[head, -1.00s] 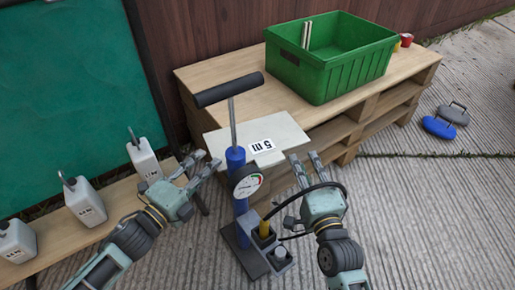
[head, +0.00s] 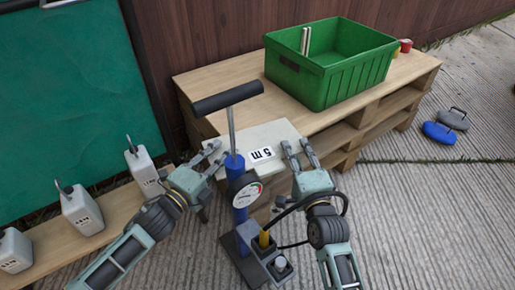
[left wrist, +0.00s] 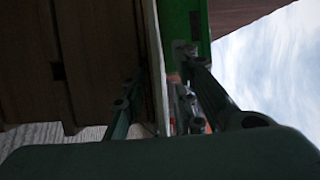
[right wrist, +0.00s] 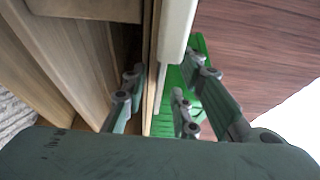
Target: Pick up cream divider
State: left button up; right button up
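The cream divider (head: 283,130) is a flat pale board marked "5 m". It lies on the wooden pallet (head: 218,85), with its front part over the pallet's near edge. My left gripper (head: 217,151) is at its left front side, with fingers apart. In the left wrist view the divider's thin edge (left wrist: 155,60) runs between those fingers. My right gripper (head: 300,147) is at its right front side, also open. In the right wrist view the divider's edge (right wrist: 177,30) lies ahead between the spread fingers. I cannot tell whether any finger touches it.
A blue pump (head: 238,190) with a black handle and gauge stands between my arms, partly hiding the divider. A green crate (head: 345,80) sits behind on the pallet. Several grey weights (head: 82,210) stand on a plank at left. The ground at right is mostly clear.

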pick_arm(q)
jog(key=shift+w+d, duration=0.25)
jog(key=shift+w, duration=0.1)
pick_arm(e)
jog(key=shift+w+a, duration=0.1)
jog(key=shift+w, duration=0.35)
pick_arm(q)
jog(key=shift+c, duration=0.2)
pick_arm(e)
jog(key=shift+c, duration=0.2)
pick_arm(q)
grip_shut()
pick_arm(e)
grip_shut()
